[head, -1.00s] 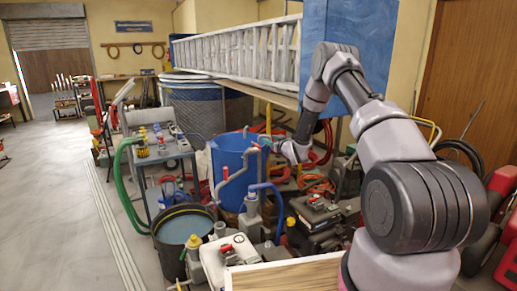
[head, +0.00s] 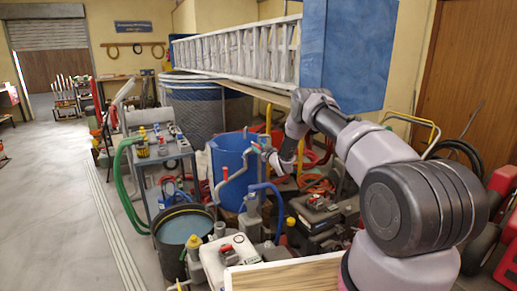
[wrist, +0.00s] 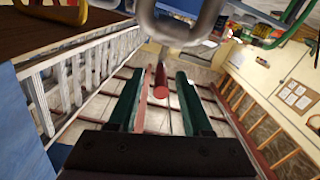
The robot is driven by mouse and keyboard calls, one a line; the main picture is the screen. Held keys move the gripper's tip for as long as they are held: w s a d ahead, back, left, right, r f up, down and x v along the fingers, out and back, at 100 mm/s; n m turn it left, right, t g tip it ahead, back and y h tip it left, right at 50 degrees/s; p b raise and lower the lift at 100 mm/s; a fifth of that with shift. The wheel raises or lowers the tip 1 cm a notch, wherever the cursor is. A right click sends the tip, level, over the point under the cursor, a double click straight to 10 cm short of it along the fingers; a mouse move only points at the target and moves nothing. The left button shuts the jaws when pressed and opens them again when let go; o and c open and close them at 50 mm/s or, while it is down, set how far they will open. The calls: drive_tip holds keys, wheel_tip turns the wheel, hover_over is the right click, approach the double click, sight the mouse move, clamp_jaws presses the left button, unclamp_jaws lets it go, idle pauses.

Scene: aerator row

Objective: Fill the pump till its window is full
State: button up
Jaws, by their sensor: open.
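The pump (head: 250,222) is a grey body standing behind a white jug, with a blue hose at its side. A bent grey pipe or crank (head: 238,173) with a red part at its end rises above it; whether it belongs to the pump is hard to tell. My gripper (head: 262,146) is beside the upper end of this bent part. In the wrist view my gripper's teal fingers (wrist: 160,88) are open, with a red cylindrical grip (wrist: 161,82) showing between them and a grey curved bar (wrist: 185,30) above. Contact is unclear. I cannot make out the pump's window.
A dark bucket of water (head: 187,229) stands left of the pump. A blue barrel (head: 228,160) stands behind it. A white jug (head: 228,258), a cart (head: 160,160) with a green hose, and black cases (head: 318,212) crowd around. The floor at left is clear.

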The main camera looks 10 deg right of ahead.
drive_tip(key=shift+w+a, duration=0.2)
drive_tip(key=shift+w, duration=0.1)
clamp_jaws()
idle(1.3)
